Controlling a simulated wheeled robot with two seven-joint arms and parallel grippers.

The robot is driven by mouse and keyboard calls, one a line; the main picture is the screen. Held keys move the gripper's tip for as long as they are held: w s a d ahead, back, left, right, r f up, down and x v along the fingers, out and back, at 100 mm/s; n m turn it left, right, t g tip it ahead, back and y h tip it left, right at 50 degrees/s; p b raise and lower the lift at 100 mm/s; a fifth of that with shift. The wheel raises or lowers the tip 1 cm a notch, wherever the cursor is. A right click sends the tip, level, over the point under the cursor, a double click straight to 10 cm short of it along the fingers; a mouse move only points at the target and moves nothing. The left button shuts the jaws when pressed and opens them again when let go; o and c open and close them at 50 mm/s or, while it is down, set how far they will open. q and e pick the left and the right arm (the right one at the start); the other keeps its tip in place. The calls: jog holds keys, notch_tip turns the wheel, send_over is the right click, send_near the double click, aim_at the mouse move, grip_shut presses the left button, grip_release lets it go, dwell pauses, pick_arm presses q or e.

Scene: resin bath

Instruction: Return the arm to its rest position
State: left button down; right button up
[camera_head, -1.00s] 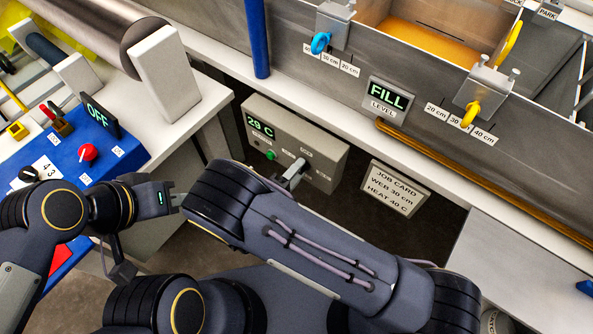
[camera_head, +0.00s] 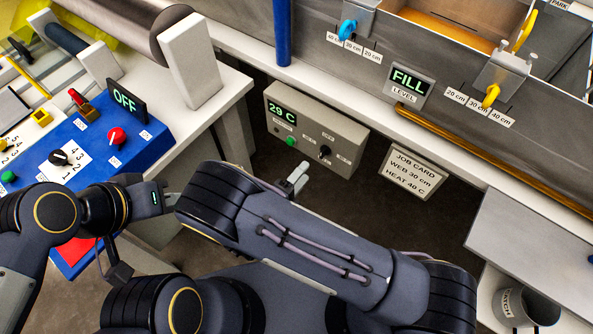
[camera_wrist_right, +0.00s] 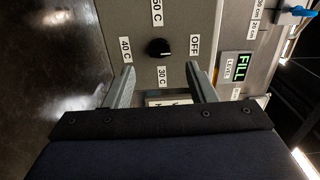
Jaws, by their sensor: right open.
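My right gripper (camera_head: 298,174) is in front of the grey heater box (camera_head: 352,137), apart from it, with nothing between its fingers. The right wrist view shows its two fingers (camera_wrist_right: 159,70) spread apart below the box's black knob (camera_wrist_right: 158,48). The knob also shows in the head view (camera_head: 324,151); I cannot tell its exact setting. The box display (camera_head: 282,113) reads 29 C. My right forearm crosses the lower middle of the head view. My left gripper (camera_head: 171,198) is beside the blue control panel; its fingertips are partly hidden behind my right arm.
The blue panel (camera_head: 90,138) at left has knobs and an OFF display (camera_head: 124,100). A job card (camera_head: 413,172) reads web 30 cm, heat 40 C. The steel bath (camera_head: 455,70) with a FILL display (camera_head: 407,80) runs behind. A grey tabletop (camera_head: 535,245) stands at right. Dark floor lies between.

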dwell(0.5)
jog(key=s+d+r+m+g+y+p, duration=0.25)
jog(key=d+r+m+g, duration=0.55)
jog(key=m, duration=0.4)
jog(key=s+d+r+m+g+y+p, duration=0.2)
jog(key=s+d+r+m+g, duration=0.2)
jog(key=d+r+m+g, duration=0.6)
jog(key=s+r+m+t+y+p, duration=0.2)
jog(key=s+r+m+t+y, duration=0.2)
jog(key=m, duration=0.9)
jog(key=s+r+m+t+y+p, duration=0.2)
jog(key=s+r+m+t+y, duration=0.3)
jog(key=r+m, duration=0.4)
jog(key=m+y, duration=0.1)
jog(key=m, duration=0.3)
jog(key=shift+s+d, duration=0.2)
jog(key=shift+d, duration=0.05)
